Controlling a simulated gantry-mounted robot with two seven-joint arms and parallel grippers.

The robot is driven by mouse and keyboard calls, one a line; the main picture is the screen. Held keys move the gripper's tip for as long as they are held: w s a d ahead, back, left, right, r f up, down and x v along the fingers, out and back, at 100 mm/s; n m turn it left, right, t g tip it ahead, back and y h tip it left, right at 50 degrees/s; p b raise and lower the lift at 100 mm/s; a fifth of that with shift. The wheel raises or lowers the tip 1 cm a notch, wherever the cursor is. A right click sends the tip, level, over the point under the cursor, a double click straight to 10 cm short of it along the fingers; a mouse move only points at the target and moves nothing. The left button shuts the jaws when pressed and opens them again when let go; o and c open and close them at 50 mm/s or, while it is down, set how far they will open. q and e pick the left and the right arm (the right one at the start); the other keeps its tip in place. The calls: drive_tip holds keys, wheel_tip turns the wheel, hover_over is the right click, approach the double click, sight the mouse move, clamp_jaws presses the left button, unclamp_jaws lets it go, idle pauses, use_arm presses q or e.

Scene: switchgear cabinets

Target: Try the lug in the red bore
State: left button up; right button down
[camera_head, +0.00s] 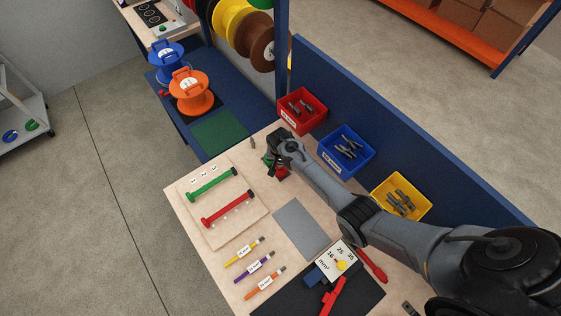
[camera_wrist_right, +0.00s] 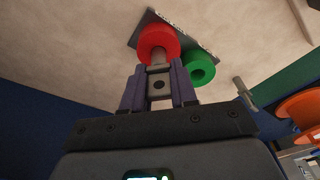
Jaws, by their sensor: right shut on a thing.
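My right gripper (camera_head: 274,165) is at the back of the wooden bench, over the red and green gauge rings. In the right wrist view, its fingers (camera_wrist_right: 159,88) are shut on a grey metal lug (camera_wrist_right: 159,84), with the lug's holed palm between them. The lug's barrel points at the red ring (camera_wrist_right: 157,40) and its end meets the ring's bore; how deep it sits is hidden. The green ring (camera_wrist_right: 200,69) stands beside the red one on a grey plate with print. My left gripper is not in view.
Another grey lug (camera_head: 253,143) stands near the bench's back edge. Red (camera_head: 302,125), blue (camera_head: 329,165) and yellow (camera_head: 380,190) bins of lugs line the blue panel. A pale board (camera_head: 195,225) holds green and red bars. Three marked cable pieces lie in front.

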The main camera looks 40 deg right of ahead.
drive_tip(key=c, duration=0.8)
unclamp_jaws()
drive_tip(key=shift+r, duration=0.1)
drive_tip(key=shift+a+r, duration=0.1)
drive_tip(key=shift+r, duration=0.45)
wheel_tip(320, 180, up, 9)
drive_tip(key=s+a, duration=0.1)
drive_tip(key=shift+r, duration=0.2)
